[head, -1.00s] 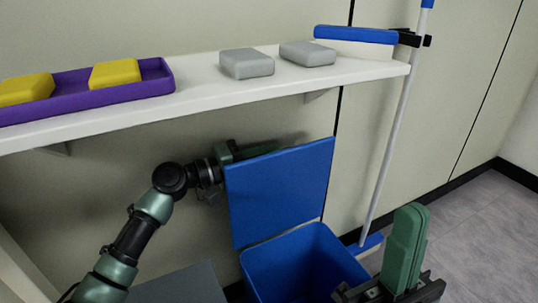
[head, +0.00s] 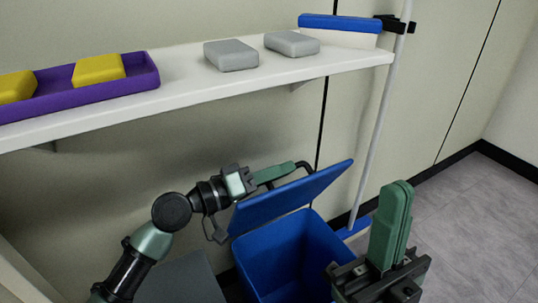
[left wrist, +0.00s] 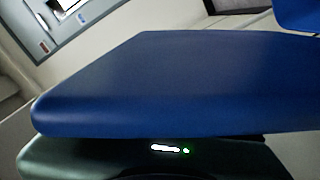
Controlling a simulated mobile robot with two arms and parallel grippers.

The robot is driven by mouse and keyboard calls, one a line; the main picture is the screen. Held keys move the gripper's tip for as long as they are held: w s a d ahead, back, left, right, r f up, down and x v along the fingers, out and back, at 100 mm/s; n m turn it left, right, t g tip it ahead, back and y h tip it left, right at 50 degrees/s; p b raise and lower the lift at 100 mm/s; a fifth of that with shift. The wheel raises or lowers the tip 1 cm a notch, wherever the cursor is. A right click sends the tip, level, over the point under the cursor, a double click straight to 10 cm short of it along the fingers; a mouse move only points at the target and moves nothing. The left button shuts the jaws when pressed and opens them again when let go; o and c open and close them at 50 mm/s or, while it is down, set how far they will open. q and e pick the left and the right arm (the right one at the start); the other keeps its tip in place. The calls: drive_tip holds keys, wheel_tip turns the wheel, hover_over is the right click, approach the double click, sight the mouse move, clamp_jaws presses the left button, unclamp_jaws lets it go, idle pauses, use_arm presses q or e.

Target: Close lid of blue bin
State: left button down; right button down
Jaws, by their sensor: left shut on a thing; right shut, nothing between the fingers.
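The blue bin (head: 285,250) stands on the floor below the shelf, its opening partly showing. Its blue lid (head: 295,192) is hinged at the back and tilted partway over the opening, with its free edge raised. The lid also fills much of the left wrist view (left wrist: 180,85), with a green finger just below it. My left gripper (head: 285,170) is at the lid's upper side and shut on the lid; its exact grip is partly hidden. My right gripper (head: 397,195) is shut and empty, pointing up to the right of the bin.
A white shelf (head: 190,98) above carries a purple tray (head: 110,92) with yellow blocks and two grey blocks (head: 230,55). A pole (head: 378,130) with a blue foot stands right of the bin. A grey box top (head: 185,280) is left of it. Floor at right is clear.

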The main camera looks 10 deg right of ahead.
sight(255, 210)
use_arm(q)
drive_tip(key=shift+s+d+f+m, duration=0.25)
drive_tip(key=shift+s+f+m, duration=0.1)
drive_tip(key=shift+s, duration=0.25)
drive_tip(key=shift+s+d+f+m, duration=0.25)
drive_tip(key=shift+s+f+m, duration=0.05)
drive_tip(key=shift+s, duration=0.35)
drive_tip(key=shift+s+d+f+m, duration=0.25)
drive_tip(key=shift+s+f+m, duration=0.1)
drive_tip(key=shift+s, duration=0.25)
drive_tip(key=c, duration=1.5)
unclamp_jaws()
drive_tip(key=shift+o, duration=0.2)
drive_tip(key=shift+r, duration=0.1)
drive_tip(key=v, duration=0.8)
